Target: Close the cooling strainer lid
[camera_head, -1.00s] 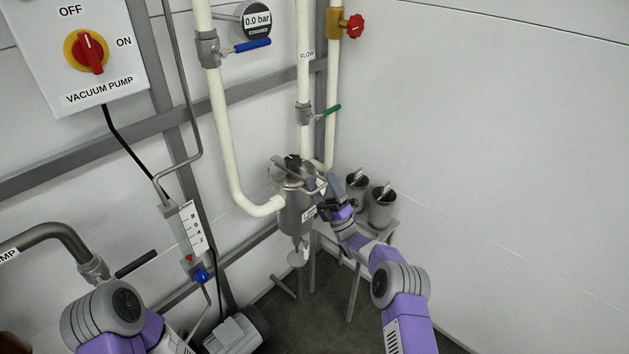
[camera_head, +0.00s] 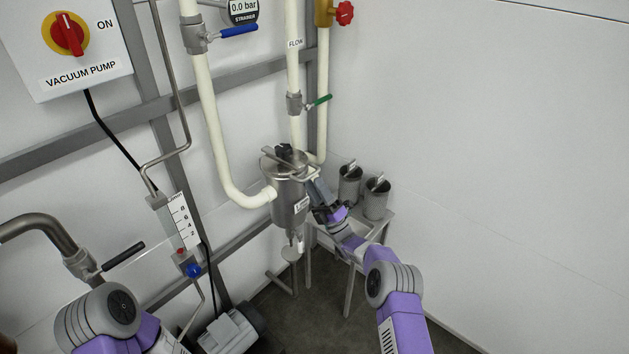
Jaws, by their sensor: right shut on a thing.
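The cooling strainer (camera_head: 287,205) is a steel canister below the white pipes, near the room's corner. Its lid (camera_head: 284,160) lies across the top, with a dark knob (camera_head: 285,151) and a bar over it. A bent handle sticks out on the lid's right side. My right gripper (camera_head: 318,186) is at the strainer's upper right, its fingers shut at the handle. The fingertips are small and partly hidden. Whether the lid sits flush is too small to tell. My left arm shows at the lower left, but its gripper is not in view.
Two perforated strainer baskets (camera_head: 376,199) stand on a small steel table (camera_head: 378,226) right of the strainer. A blue-handled valve (camera_head: 238,31) and a green-handled valve (camera_head: 318,101) are on the pipes above. The white wall at right is clear.

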